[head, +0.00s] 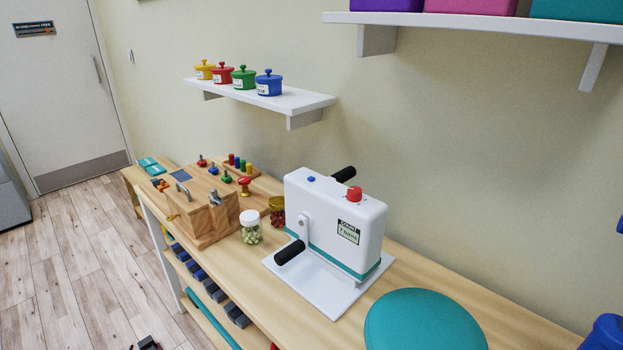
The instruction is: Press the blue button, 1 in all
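A small blue button (312,179) sits on the top face of a white box-shaped device (334,222), near its left end. A larger red knob (354,194) stands on the same top face, to the right of the button. The device has a teal band, a label on its front and black crank handles (290,252) at the front and back. Its white base plate rests on the wooden table. Nothing covers the blue button. I cannot make out my gripper in the head view.
A teal round pad (424,322) lies right of the device. A white-lidded jar (250,227) and a wooden activity box (198,205) stand left. A wall shelf (300,101) holds several coloured pots. A small dark object (148,343) at the bottom edge is unclear.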

